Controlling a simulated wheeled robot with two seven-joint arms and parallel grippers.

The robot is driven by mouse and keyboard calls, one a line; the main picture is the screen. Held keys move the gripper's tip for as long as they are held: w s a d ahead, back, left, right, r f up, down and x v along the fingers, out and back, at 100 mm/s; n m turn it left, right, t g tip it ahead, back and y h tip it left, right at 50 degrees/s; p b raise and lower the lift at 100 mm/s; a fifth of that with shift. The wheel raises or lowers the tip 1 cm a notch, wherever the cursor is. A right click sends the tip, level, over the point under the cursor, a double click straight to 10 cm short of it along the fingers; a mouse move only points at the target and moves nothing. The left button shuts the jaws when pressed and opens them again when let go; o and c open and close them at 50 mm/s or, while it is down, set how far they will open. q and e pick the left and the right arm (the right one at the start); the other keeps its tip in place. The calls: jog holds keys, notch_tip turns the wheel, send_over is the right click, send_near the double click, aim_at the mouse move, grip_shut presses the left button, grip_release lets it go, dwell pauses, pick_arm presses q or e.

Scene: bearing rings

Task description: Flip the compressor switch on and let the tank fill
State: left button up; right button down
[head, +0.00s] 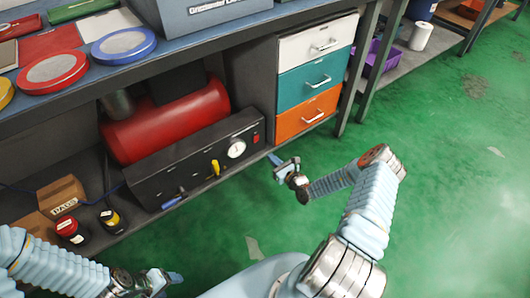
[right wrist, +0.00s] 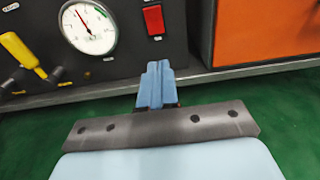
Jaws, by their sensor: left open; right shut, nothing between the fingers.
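The compressor has a red tank (head: 165,120) and a black front panel (head: 190,165) on the low shelf under the bench. A red switch (head: 256,139) sits at the panel's right end; the right wrist view shows it as an upright red rectangle (right wrist: 153,20). I cannot tell its on or off position. A round white gauge (head: 236,148) is left of it; its needle points up and slightly left in the wrist view (right wrist: 88,27). My right gripper (head: 278,161) is shut and empty, in front of and below the switch, apart from it. My left gripper (head: 172,279) is open and empty, low in front of the shelf.
A yellow valve handle (head: 215,168) and a blue handle (head: 173,201) stick out of the panel. A drawer cabinet (head: 310,80) stands right of the compressor. Small jars (head: 110,218) and a cardboard box (head: 62,195) are at left. The green floor on the right is clear.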

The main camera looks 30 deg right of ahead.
jog(key=s, duration=0.5)
jog(key=shift+s+d+f, duration=0.2)
jog(key=shift+s+f, duration=0.05)
jog(key=shift+s, duration=0.15)
